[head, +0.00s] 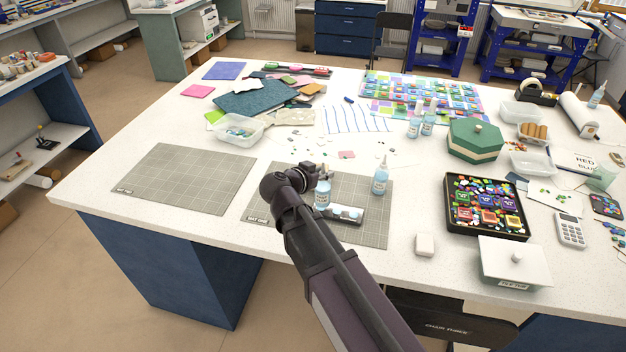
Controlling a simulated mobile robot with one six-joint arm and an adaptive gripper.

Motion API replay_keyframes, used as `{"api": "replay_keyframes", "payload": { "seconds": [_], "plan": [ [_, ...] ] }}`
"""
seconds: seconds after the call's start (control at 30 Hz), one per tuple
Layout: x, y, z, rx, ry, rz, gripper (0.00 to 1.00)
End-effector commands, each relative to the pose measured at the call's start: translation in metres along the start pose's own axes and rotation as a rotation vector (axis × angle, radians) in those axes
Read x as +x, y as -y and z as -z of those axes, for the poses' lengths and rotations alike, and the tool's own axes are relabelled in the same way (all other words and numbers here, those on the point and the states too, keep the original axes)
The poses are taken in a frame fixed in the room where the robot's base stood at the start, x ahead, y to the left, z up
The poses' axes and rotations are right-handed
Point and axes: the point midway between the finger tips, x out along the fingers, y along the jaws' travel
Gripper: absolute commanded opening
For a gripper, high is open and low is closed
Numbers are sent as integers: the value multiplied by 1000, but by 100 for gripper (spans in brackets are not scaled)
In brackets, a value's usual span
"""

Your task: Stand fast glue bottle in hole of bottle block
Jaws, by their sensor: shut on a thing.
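My gripper (322,174) is at the mat marked MAT ONE and is shut on a small pale blue bottle (322,198) with a white label. The bottle looks upright, its top hidden by the gripper. The bottle block (347,214), a low grey block with light round spots on top, lies on the mat just right of the held bottle. My arm partly hides the block's left end, so I cannot tell whether the bottle's base is in a hole, above the block or beside it. A second similar bottle (380,181) stands upright behind and right of the block. The labels are too small to read.
Two more bottles (421,126) stand further back. A black tray of coloured pieces (487,232) and a white lidded box (514,262) are at the right. A white block (424,245) lies near the front edge. The left mat (187,178) is bare.

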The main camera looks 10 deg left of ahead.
Motion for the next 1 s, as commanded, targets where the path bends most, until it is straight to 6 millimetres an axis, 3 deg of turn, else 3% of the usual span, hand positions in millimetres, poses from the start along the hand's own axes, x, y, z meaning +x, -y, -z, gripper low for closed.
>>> {"api": "replay_keyframes", "payload": {
  "seconds": [0.57,0.77,1.0],
  "plan": [
    [7,2,3,3,0,-8,0],
    [22,21,7,3,0,-8,0],
    [50,56,16,3,0,-8,0]
  ]
}}
